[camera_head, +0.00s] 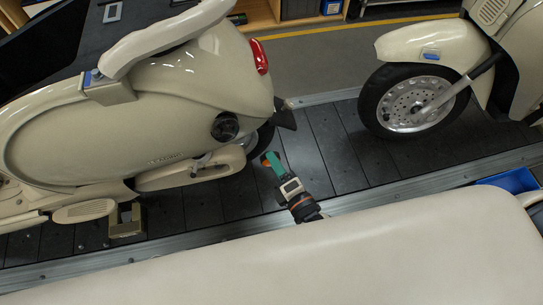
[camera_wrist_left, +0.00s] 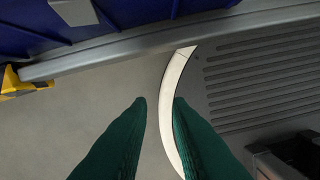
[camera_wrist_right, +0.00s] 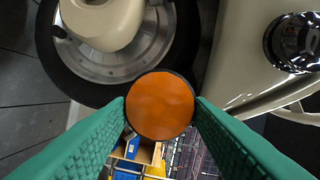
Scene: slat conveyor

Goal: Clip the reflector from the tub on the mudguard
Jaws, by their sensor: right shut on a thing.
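The reflector (camera_wrist_right: 160,105) is a round orange disc with a dark rim. My right gripper (camera_wrist_right: 160,112) is shut on it, one green finger on each side. In the head view my right gripper (camera_head: 268,158) is over the slats, right of the left scooter's rear end. That scooter has a dark flap (camera_head: 286,115) at its tail. The right scooter's cream front mudguard (camera_head: 408,43) stands further right, over its wheel. A blue tub (camera_head: 512,181) shows partly at the right edge. My left gripper (camera_wrist_left: 160,102) is empty, its green fingers a little apart; the head view does not show it.
The cream left scooter (camera_head: 120,135) stands close to my right gripper. A large cream surface (camera_head: 300,255) fills the front and hides part of my right arm. Dark slats (camera_head: 320,140) lie clear between the scooters. A blue wall (camera_wrist_left: 130,20) with a grey rim tops the left wrist view.

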